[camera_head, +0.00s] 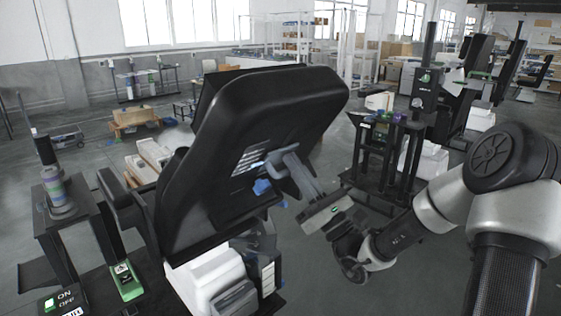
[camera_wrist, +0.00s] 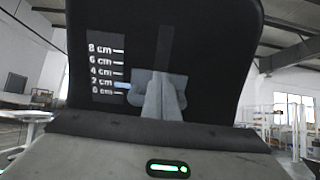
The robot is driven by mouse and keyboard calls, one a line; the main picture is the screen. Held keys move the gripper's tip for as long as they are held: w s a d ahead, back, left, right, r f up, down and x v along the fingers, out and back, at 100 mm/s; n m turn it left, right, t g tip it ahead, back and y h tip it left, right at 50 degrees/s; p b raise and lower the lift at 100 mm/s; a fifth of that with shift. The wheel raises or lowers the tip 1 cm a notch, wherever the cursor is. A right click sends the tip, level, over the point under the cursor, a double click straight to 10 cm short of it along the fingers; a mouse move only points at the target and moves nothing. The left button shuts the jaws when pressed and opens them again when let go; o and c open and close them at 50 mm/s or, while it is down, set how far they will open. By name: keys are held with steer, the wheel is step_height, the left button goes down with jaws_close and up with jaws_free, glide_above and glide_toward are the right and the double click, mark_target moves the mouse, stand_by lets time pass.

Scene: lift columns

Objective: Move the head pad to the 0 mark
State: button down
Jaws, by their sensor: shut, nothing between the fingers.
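A black chair back (camera_head: 250,115) stands tilted in front of me, its rear face toward my arm. A printed scale (camera_wrist: 104,68) from 0 to 8 cm is on that face. A light blue pointer (camera_wrist: 122,86) lies beside the scale, near the 2 cm line and above the 0 line. It joins a blue-grey piece (camera_wrist: 142,80) on a dark vertical slot; I take this as part of the head pad. My gripper (camera_head: 282,158) is shut in front of this piece, and its fingers (camera_wrist: 163,82) hide the middle of it. I cannot tell whether they touch.
A dark stand with several items (camera_head: 385,130) is to the right of the chair. A small side table with a cylinder (camera_head: 60,195) is at left. An ON/OFF box (camera_head: 65,300) and a green-edged switch (camera_head: 125,280) are at lower left.

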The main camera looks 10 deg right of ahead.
steer(key=shift+w+a+f+b, duration=0.25)
steer(key=shift+w+f+b, duration=0.1)
steer(key=shift+f, duration=0.25)
steer(key=shift+w+a+f+b, duration=0.25)
steer(key=shift+w+f+b, duration=0.1)
steer(key=shift+f, duration=0.25)
stand_by(0.8)
steer(key=shift+r, duration=0.2)
steer(key=shift+s+d+r+p, duration=0.35)
steer(key=shift+r+p, duration=0.2)
steer(key=shift+p, duration=0.45)
steer(key=shift+s+f, duration=0.1)
steer(key=b+v, duration=0.2)
steer(key=v, duration=0.6)
steer(key=shift+s+d+f, duration=0.2)
steer(key=shift+s, duration=0.1)
stand_by(0.6)
